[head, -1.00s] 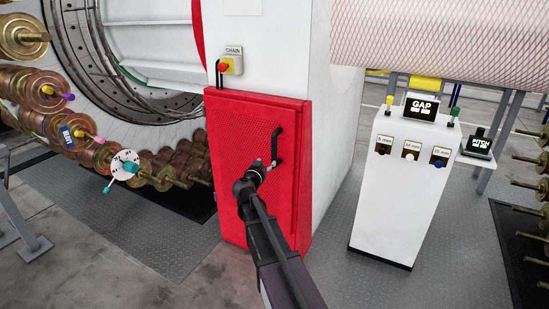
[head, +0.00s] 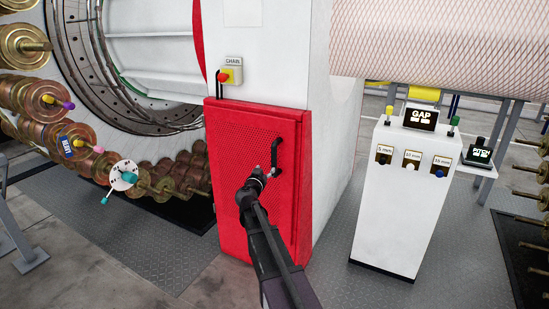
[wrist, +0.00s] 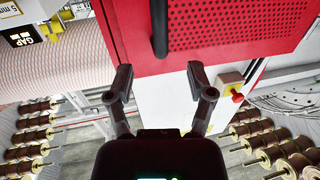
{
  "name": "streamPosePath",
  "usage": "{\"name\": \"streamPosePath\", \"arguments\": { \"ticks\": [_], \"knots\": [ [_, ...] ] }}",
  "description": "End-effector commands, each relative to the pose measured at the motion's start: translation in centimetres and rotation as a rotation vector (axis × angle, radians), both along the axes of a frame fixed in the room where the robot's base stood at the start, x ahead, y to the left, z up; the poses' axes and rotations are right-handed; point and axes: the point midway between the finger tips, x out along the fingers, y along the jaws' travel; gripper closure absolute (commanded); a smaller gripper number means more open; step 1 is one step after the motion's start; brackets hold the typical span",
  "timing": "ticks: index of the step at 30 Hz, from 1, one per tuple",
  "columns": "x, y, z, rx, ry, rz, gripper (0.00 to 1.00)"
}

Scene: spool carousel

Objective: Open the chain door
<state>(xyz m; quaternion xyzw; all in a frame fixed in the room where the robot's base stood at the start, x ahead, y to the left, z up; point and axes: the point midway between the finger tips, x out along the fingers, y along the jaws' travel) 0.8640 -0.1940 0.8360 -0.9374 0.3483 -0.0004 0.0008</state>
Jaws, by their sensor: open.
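The chain door is a red perforated panel (head: 240,190) on the front of the white machine column, and it looks shut. Its black vertical handle (head: 278,157) is near the door's right edge. My gripper (head: 266,173) is open in front of the door, just below and left of the handle in the head view. In the wrist view the door (wrist: 225,25) appears upside down. There the handle (wrist: 160,30) lies just beyond the gap between my open fingertips (wrist: 160,75), and I see nothing between them. My arm covers the door's lower right part in the head view.
A yellow CHAIN box with a red button (head: 230,75) is above the door. A white GAP console (head: 400,195) stands to the right. The spool carousel (head: 70,120) is at the left. Grey floor is clear between door and console.

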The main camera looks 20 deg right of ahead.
Motion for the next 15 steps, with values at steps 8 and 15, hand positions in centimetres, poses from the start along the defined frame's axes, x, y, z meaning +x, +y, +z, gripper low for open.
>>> {"name": "streamPosePath", "arguments": {
  "ticks": [8,15],
  "knots": [
    [3.3,-2.7,0.0,0.000,0.000,-0.001,0.31],
    [6.1,-5.1,0.0,0.000,0.000,-0.001,0.31]
  ]
}}
